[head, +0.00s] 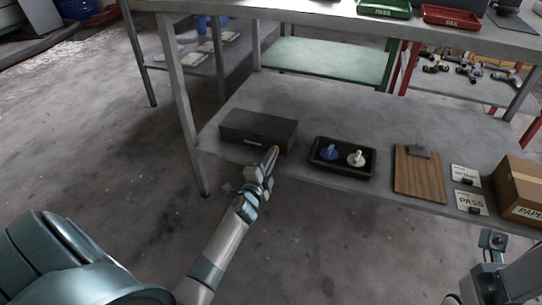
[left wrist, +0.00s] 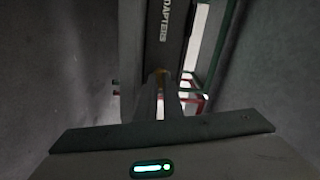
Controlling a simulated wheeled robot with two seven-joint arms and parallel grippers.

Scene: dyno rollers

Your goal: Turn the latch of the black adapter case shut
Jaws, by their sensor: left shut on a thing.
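The black adapter case (head: 255,128) lies on the lower shelf at the left, its lid down. Its dark side with the ADAPTERS label (left wrist: 168,25) fills the upper middle of the left wrist view. My left gripper (head: 273,155) is at the right part of the case's front face. Its fingers (left wrist: 160,88) are shut on a small orange-yellow part at the case, which I take to be the latch (left wrist: 158,74). The fingers mostly hide the latch, so its angle is unclear. My right arm (head: 492,272) shows at the lower right; its fingertips are not clear.
A black tray (head: 343,171) with a blue and a white piece sits right of the case. A table leg (head: 180,100) stands left of the case.

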